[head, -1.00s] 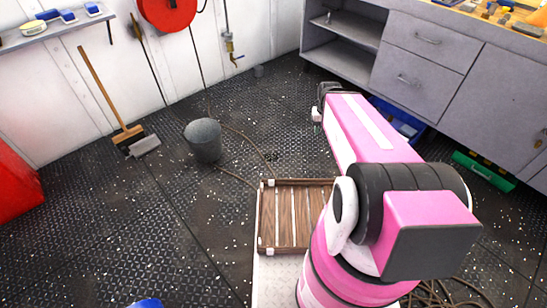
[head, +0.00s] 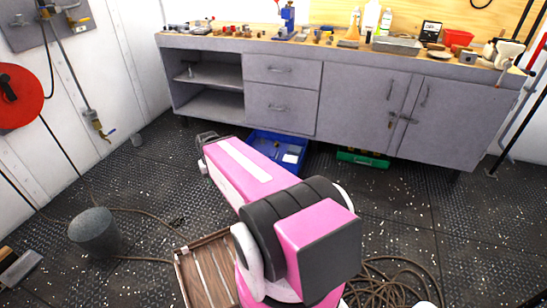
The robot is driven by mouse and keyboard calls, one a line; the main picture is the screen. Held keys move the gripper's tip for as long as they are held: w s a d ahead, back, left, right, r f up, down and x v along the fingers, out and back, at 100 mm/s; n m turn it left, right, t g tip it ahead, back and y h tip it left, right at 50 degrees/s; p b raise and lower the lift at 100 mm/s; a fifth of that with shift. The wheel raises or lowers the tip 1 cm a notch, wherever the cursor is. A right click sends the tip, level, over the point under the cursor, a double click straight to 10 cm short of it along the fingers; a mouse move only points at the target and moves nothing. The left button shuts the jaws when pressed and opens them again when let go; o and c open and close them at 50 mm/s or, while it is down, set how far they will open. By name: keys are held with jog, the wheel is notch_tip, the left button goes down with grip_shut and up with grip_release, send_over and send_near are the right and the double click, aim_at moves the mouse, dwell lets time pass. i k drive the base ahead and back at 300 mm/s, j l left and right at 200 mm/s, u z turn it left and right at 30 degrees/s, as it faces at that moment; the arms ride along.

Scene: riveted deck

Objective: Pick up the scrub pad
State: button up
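I cannot pick out the scrub pad for sure in the head view. Small items crowd the workbench top (head: 225,39), and some are too small to name. My pink arm reaches forward over the deck. My gripper (head: 207,138) is at its far end, low in front of the open shelves, partly hidden by the arm. I cannot see its fingertips or whether it holds anything.
A grey cabinet (head: 365,95) runs along the back. A blue bin (head: 294,143) and a green case (head: 363,158) lie before it. A grey bucket (head: 95,233), a wooden crate (head: 188,279) and a coiled hose (head: 392,282) are nearer. Deck at right is fairly clear.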

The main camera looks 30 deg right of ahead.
aim_at(274, 153)
jog(key=i+l+z, duration=0.35)
jog(key=i, duration=0.15)
jog(key=i+l+z, duration=0.1)
jog(key=i+z, duration=0.25)
jog(key=i, duration=0.2)
jog(key=i+z, duration=0.3)
jog(key=i, duration=0.25)
